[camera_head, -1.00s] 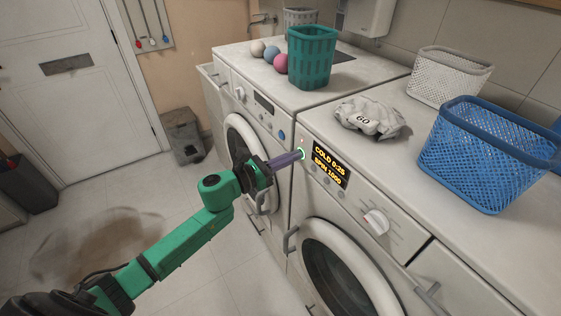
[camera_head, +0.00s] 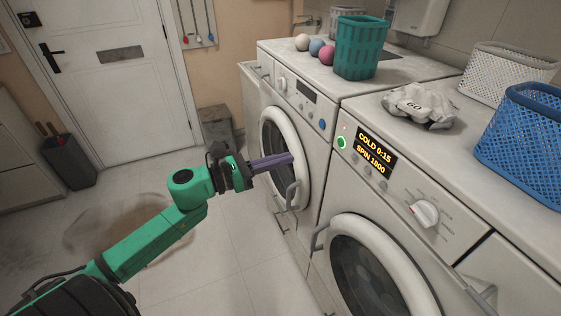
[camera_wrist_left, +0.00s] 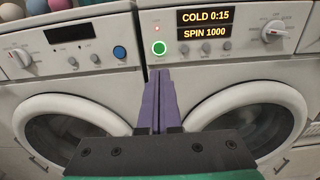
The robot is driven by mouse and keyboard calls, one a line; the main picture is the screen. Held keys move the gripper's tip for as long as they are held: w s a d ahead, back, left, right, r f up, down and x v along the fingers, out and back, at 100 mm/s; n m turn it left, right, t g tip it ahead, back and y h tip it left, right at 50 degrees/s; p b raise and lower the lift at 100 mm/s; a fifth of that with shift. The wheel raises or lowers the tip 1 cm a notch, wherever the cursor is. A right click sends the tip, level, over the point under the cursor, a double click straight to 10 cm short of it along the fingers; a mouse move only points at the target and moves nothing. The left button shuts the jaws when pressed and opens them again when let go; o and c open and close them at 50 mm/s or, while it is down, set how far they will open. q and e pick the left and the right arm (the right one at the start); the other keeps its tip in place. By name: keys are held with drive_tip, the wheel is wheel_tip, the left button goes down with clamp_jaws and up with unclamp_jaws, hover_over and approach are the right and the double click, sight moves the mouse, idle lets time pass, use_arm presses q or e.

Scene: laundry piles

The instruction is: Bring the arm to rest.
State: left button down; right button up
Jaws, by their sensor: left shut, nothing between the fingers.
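My left gripper (camera_head: 288,159) is shut and empty, its purple fingers together in front of the far washer's round door. In the left wrist view the closed fingers (camera_wrist_left: 159,76) point at the gap between the two machines, just below the lit green button (camera_wrist_left: 159,48). The button also shows in the head view (camera_head: 342,143), apart from the fingertips. The near washer's display (camera_head: 375,155) reads COLD 0:15, SPIN 1000. My green left arm (camera_head: 150,245) reaches in from the lower left. My right gripper is not in view.
The far washer (camera_head: 318,130) carries a teal basket (camera_head: 362,47) and several balls. On the near washer (camera_head: 450,160) are a grey cloth (camera_head: 418,105) marked 60, a white basket (camera_head: 508,70) and a blue basket (camera_head: 525,145). Door handles stick out near the gripper. The floor at left is open.

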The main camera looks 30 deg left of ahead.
use_arm(q)
drive_tip(key=shift+w+f, duration=0.1)
drive_tip(key=shift+w, duration=0.1)
drive_tip(key=shift+s, duration=0.1)
